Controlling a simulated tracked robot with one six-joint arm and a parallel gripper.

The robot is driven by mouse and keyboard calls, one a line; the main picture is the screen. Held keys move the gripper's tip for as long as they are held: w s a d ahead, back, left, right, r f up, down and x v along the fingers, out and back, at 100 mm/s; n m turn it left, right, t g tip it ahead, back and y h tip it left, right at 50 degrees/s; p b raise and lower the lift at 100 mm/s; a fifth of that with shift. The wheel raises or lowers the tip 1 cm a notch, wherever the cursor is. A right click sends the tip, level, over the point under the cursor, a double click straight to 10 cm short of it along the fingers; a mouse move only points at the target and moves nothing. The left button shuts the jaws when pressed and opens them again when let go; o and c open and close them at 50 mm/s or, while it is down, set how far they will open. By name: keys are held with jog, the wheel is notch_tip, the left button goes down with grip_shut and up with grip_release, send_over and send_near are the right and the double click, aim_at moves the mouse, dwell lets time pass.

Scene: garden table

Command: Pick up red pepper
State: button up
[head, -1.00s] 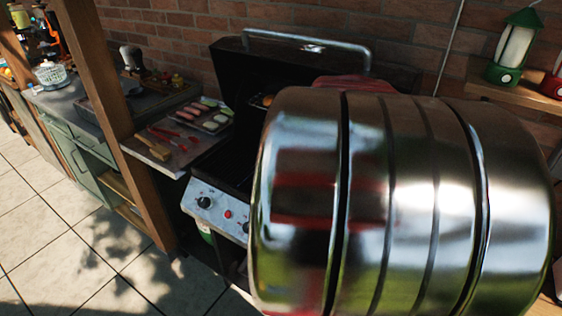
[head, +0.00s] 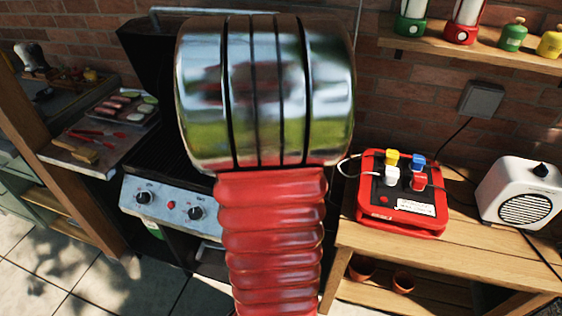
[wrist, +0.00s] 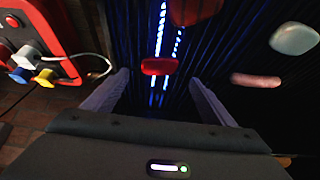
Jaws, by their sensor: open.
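In the wrist view, a small red piece (wrist: 161,66), which looks like red pepper, lies on the dark grill grate (wrist: 220,55). A second, larger red piece (wrist: 195,9) shows at the top edge, partly cut off; I cannot tell exactly what it is. My gripper (wrist: 158,77) is open and empty, its fingers spread to either side of the smaller red piece in the picture. I cannot tell the height between them. In the head view my arm hides the food on the grill and my gripper.
A sausage (wrist: 256,80) and a pale rounded piece (wrist: 293,39) lie to the right on the grate. A red box with coloured plugs (head: 400,195) stands on the wooden bench right of the grill, beside a white radio (head: 522,195). A food tray (head: 135,118) is at the left.

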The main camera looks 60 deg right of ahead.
jog(key=shift+d+f, duration=0.1)
jog(key=shift+f, duration=0.05)
jog(key=shift+a+x, duration=0.2)
jog(key=shift+x, duration=2.3)
jog(key=shift+s+f, duration=0.1)
jog(key=shift+c, duration=0.5)
jog(key=c, duration=1.1)
jog(key=shift+c, duration=0.2)
notch_tip(320, 180, up, 10)
